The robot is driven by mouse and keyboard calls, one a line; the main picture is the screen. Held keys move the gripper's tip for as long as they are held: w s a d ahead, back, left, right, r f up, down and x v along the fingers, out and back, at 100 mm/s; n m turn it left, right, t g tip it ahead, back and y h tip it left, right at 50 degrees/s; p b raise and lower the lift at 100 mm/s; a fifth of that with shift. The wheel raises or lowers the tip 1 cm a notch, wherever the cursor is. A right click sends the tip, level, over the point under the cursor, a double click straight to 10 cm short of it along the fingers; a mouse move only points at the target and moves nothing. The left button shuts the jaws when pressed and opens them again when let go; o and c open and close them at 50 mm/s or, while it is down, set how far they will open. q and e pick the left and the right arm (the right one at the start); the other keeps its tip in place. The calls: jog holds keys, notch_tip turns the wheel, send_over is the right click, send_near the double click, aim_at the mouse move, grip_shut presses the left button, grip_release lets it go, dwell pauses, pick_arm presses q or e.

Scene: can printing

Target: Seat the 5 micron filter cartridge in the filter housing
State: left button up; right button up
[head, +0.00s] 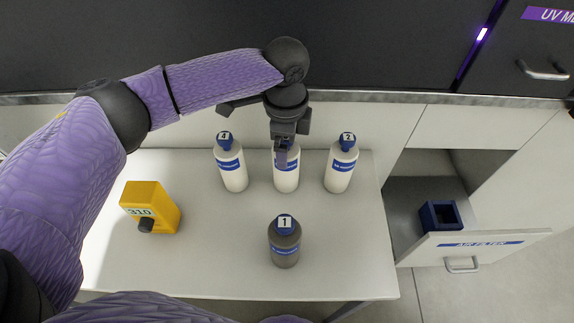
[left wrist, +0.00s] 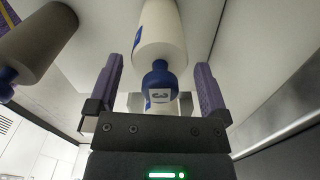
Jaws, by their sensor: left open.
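White cartridges with blue caps stand on the table: number 4 (head: 232,170), number 2 (head: 341,170) and, between them, one partly hidden by my gripper (head: 287,179). In the left wrist view this middle cartridge (left wrist: 160,35) has a cap marked 3. A grey cartridge numbered 1 (head: 285,247) stands nearer me. The print on their blue bands is too small to read. My left gripper (head: 283,156) is over cartridge 3, open, with its fingers on either side of it and gaps visible. A dark blue square holder (head: 440,217), apparently the housing, sits in the open AIR FILTER drawer.
A yellow device reading 310 (head: 152,206) with a black knob stands at the table's left. The drawer front (head: 515,244) juts out right of the table (head: 350,270). A dark machine wall and metal ledge (head: 400,97) lie behind.

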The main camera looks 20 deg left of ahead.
pick_arm(q)
jog(key=shift+f, duration=0.95)
jog(key=shift+r, duration=0.1)
grip_shut()
